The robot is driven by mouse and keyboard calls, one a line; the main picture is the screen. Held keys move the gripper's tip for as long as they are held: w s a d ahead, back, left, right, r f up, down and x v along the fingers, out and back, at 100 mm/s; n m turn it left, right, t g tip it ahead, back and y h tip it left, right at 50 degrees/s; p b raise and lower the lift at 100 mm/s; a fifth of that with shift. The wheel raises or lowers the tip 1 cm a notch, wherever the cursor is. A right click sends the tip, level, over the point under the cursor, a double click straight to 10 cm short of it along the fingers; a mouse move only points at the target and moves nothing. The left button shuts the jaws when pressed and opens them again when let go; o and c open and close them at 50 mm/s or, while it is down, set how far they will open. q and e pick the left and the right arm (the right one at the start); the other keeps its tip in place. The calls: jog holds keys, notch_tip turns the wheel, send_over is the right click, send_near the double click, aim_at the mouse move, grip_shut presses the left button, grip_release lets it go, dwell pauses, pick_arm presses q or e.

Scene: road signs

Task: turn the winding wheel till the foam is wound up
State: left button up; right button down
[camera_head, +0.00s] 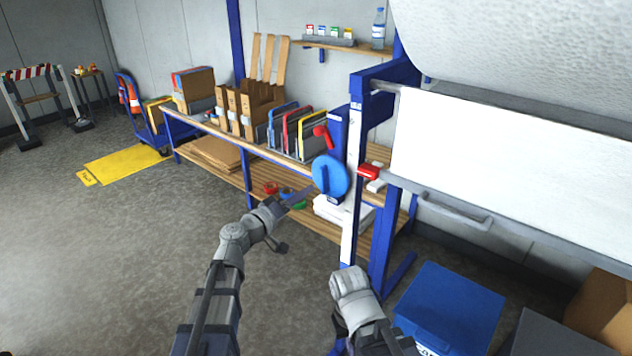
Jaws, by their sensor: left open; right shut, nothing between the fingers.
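The winding wheel is a blue disc (330,177) on the side of a blue and white frame post. A red knobbed part (322,134) sits just above it. The white foam (515,165) hangs as a broad sheet in the frame, below a large pale roll (515,45) at the top right. My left gripper (299,198) is open and empty, to the left of and slightly below the wheel, apparently apart from it. My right arm comes up from the bottom middle; its fingers are hidden from this view.
A wooden shelf bench (245,148) with folders runs behind my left arm. A red clamp-like part (369,172) sits right of the wheel.

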aim_at(320, 178)
pick_arm(q)
jog(key=n, duration=1.8)
jog(key=r+n+p, duration=0.1)
jog(key=n, duration=0.8)
jog(key=shift+s+a+r, duration=0.1)
jog(key=shift+s+a, duration=0.05)
jog(key=shift+a, duration=0.05)
jog(key=x, duration=0.7)
jog(key=shift+w+d, duration=0.25)
jog(key=shift+w, duration=0.05)
jog(key=shift+c, duration=0.2)
grip_shut()
